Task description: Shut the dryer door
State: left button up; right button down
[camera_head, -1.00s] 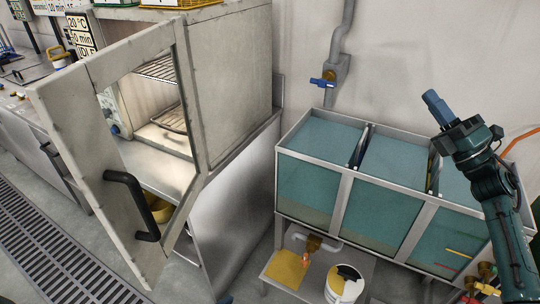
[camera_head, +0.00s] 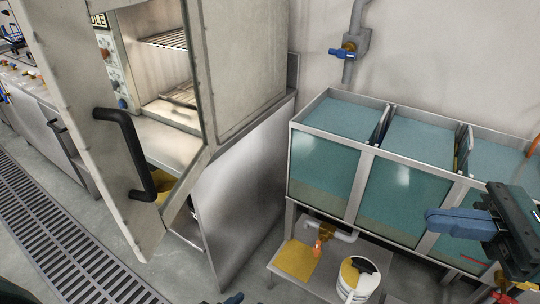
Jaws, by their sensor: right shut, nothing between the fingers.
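The dryer door (camera_head: 62,82) is a pale metal frame around a large window. It stands wide open, swung out from the dryer (camera_head: 242,60). Its black bar handle (camera_head: 133,155) is on the near side, towards the door's free edge. The dryer's inside with wire racks (camera_head: 168,40) shows through the window opening. My right gripper (camera_head: 432,221) is at the right, in front of the water tanks, with its blue fingers shut and empty, pointing left. It is well apart from the door and handle.
Glass-sided water tanks (camera_head: 402,195) stand right of the dryer. A white bucket (camera_head: 346,287) and a yellow sheet (camera_head: 295,262) lie on the low shelf below. A blue-handled valve (camera_head: 343,52) is on the wall pipe. A floor grating (camera_head: 50,235) runs at the left.

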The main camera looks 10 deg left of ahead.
aim_at(60, 35)
jog(key=j, duration=1.5)
